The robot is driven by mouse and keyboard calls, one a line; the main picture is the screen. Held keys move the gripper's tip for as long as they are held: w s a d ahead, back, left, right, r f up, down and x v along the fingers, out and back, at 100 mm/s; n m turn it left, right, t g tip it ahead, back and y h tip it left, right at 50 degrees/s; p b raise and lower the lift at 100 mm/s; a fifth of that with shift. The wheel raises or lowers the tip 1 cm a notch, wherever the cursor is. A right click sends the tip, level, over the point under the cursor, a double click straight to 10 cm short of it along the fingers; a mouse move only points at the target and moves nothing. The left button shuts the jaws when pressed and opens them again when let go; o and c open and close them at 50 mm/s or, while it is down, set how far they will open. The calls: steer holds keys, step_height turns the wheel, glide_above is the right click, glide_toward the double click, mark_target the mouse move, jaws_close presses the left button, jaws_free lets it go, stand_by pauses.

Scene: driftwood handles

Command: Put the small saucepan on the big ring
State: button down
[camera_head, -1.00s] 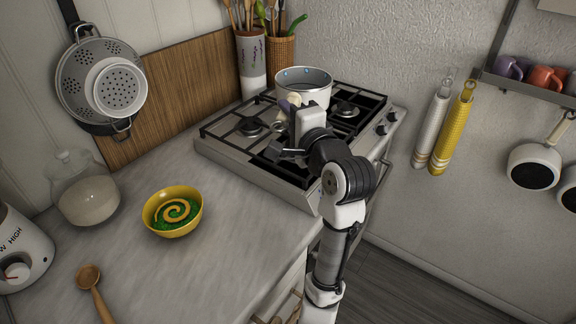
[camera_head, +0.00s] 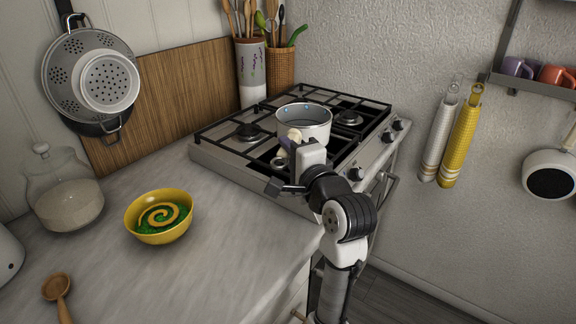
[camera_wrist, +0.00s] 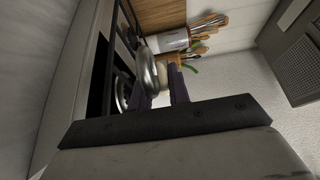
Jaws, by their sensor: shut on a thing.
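The small saucepan (camera_head: 305,120) is a light metal pan with a pale handle, upright over the stove's grates in the head view. Its side shows beyond the fingers in the wrist view (camera_wrist: 148,72). My gripper (camera_head: 286,152) is shut on the saucepan's handle, at the near side of the pan. The stove (camera_head: 222,158) has black grates and several burners. One burner (camera_head: 249,131) shows left of the pan and another (camera_head: 348,118) right of it. The pan and my arm hide other burners, so I cannot tell which ring is the big one. I cannot tell whether the pan touches the grate.
A yellow bowl (camera_head: 160,234) with green contents, a glass jar (camera_head: 68,206) and a wooden spoon (camera_head: 57,293) are on the counter left of the stove. Utensil holders (camera_head: 251,72) stand behind the stove. The counter just left of the stove is clear.

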steer(key=shift+f, duration=0.4)
steer(key=shift+r, duration=0.15)
steer(key=c, duration=1.7)
jaws_free()
steer(key=shift+f, duration=0.25)
steer(key=shift+c, duration=0.2)
steer(key=o, duration=0.4)
